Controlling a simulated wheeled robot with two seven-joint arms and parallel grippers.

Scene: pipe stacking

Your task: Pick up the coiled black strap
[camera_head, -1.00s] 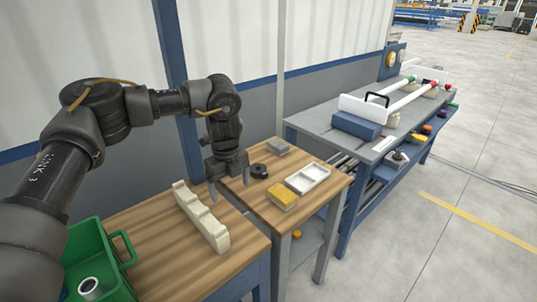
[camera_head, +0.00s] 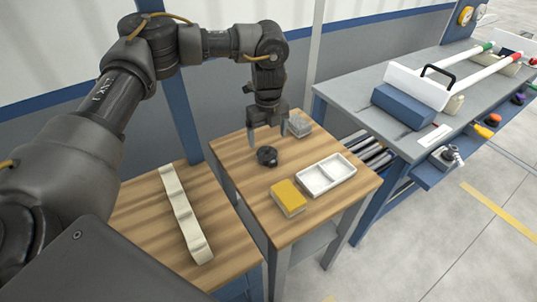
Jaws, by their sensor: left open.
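The coiled black strap (camera_head: 267,157) lies on the small wooden table (camera_head: 236,160), near its back left part. My left gripper (camera_head: 269,143) is open, with its fingers pointing down just above and around the strap's place. I cannot tell whether the fingers touch the strap. My right gripper is out of view.
A grey block (camera_head: 300,125) stands right behind the strap. A white divided tray (camera_head: 326,175) and a yellow-topped block (camera_head: 288,198) lie in front. A cream notched rack (camera_head: 184,212) is on the left table. A grey workbench (camera_head: 375,104) with a blue box (camera_head: 409,106) stands at right.

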